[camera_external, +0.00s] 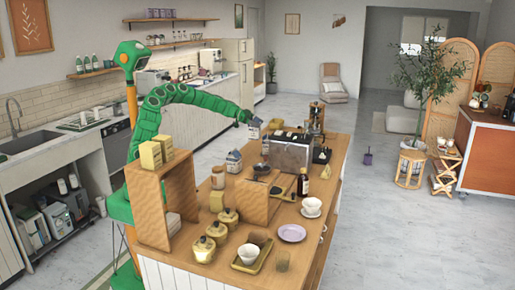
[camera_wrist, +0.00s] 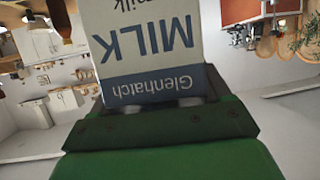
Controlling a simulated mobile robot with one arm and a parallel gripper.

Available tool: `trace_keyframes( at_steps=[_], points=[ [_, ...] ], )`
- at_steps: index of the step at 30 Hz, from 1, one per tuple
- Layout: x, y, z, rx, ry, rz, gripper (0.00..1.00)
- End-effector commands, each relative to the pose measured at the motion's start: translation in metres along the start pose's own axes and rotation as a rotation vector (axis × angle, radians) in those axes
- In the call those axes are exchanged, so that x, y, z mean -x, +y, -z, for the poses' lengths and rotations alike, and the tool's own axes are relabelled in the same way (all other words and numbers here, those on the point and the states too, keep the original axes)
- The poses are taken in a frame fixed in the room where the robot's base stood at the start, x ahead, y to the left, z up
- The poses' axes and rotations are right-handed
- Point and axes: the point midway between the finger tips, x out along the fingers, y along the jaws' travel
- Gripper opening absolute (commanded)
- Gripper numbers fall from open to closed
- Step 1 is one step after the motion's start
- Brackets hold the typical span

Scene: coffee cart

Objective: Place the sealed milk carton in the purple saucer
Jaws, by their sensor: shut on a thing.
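My gripper (camera_external: 249,119) is raised over the far-left side of the cart and is shut on a milk carton (camera_external: 255,131). In the wrist view the carton (camera_wrist: 150,45) is white and blue-grey, with "MILK" and "Glenhatch" upside down. Its top lies outside that view, so I cannot tell whether it is sealed. The purple saucer (camera_external: 292,233) lies on the near right part of the cart top, well away from my gripper, and looks empty. Another carton (camera_external: 234,161) stands on the cart, below and left of my gripper.
A coffee machine (camera_external: 287,153), a dark bottle (camera_external: 303,182) and a wooden divider (camera_external: 254,201) stand between my gripper and the saucer. A white cup (camera_external: 312,205) is just behind the saucer.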

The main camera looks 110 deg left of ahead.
Motion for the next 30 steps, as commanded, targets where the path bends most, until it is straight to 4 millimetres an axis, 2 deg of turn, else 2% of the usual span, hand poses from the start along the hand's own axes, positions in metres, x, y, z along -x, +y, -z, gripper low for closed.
trace_keyframes(
  at_steps=[1, 8, 14, 21, 26, 30],
  points=[
    [-0.005, 0.003, 0.016, 0.0, 0.003, 0.013, 0.22],
    [-0.03, 0.016, 0.081, 0.03, 0.002, 0.091, 0.22],
    [-0.062, 0.052, 0.143, 0.049, 0.0, 0.136, 0.22],
    [-0.104, 0.115, 0.198, 0.055, -0.002, 0.149, 0.22],
    [-0.134, 0.164, 0.221, 0.052, 0.0, 0.141, 0.22],
    [-0.159, 0.212, 0.232, 0.046, -0.002, 0.121, 0.22]
  ],
)
